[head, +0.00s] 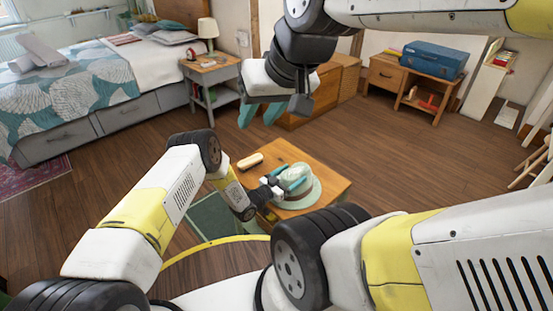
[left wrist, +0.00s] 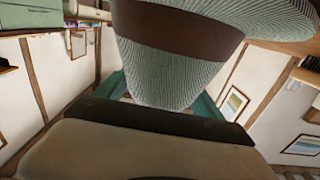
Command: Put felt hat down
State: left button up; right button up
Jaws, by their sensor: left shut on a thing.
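The felt hat (head: 309,195) is pale grey-green with a brown band. In the head view it is at the small wooden table (head: 330,180), over its right part; I cannot tell if its brim rests on the top or hangs just above. My left gripper (head: 292,179) is shut on the hat, its teal fingers at the crown. In the left wrist view the ribbed hat (left wrist: 170,75) fills the upper middle, between the teal fingers. My right gripper (head: 259,114) is high above the floor, empty, its teal fingers apart.
A bed (head: 110,65) and nightstand (head: 212,68) stand at the back left. A blue case (head: 434,59) sits on a wooden desk at the back right. Floor right of the table is clear.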

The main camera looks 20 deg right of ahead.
pick_arm(q)
jog(key=o, duration=2)
jog(key=shift+a, duration=0.1)
jog(key=v, duration=1.1)
jog(key=shift+s+a, duration=0.15)
jog(key=shift+a, duration=0.25)
